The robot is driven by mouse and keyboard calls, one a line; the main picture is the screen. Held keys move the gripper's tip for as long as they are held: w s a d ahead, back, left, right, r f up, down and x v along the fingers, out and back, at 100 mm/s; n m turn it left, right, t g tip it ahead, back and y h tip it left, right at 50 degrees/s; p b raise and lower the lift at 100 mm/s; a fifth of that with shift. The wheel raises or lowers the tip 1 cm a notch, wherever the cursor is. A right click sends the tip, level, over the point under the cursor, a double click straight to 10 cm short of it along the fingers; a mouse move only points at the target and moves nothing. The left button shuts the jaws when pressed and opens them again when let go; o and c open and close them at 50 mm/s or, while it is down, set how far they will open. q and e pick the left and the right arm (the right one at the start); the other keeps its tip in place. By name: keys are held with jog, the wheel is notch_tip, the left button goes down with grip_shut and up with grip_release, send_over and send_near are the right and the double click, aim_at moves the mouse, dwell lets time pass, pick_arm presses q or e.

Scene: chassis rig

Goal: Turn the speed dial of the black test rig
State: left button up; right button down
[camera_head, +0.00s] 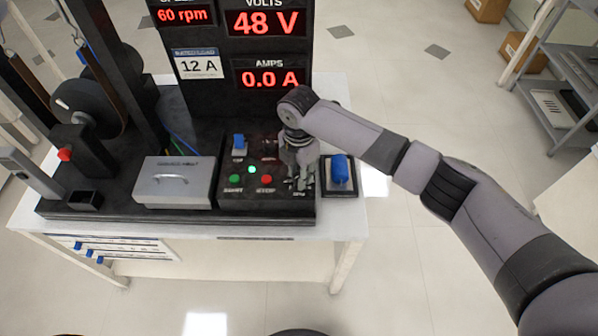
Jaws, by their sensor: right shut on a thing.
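The black test rig (110,212) stands on a white table, with a control panel (232,205) at its front right. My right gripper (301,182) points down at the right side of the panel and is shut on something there. The gripper hides what it holds, so I cannot make out the speed dial. The rig's display (265,22) reads 60 rpm, 48 V and 0.0 A. A blue switch (238,141), a lit green light, a green button (235,180) and a red button (266,180) show on the panel. My left gripper is out of view.
A blue knob (340,168) on a dark plate stands close to the right of my right gripper. A grey lidded box (173,184) lies left of the panel. A wheel (88,103) stands at the rig's left. Shelves (566,72) stand at the far right.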

dwell(0.4)
jog(key=c, duration=1.2)
grip_release()
jog(key=shift+c, duration=0.2)
jog(key=shift+r, duration=0.1)
notch_tip(320, 180, up, 12)
jog(key=shift+s, duration=0.1)
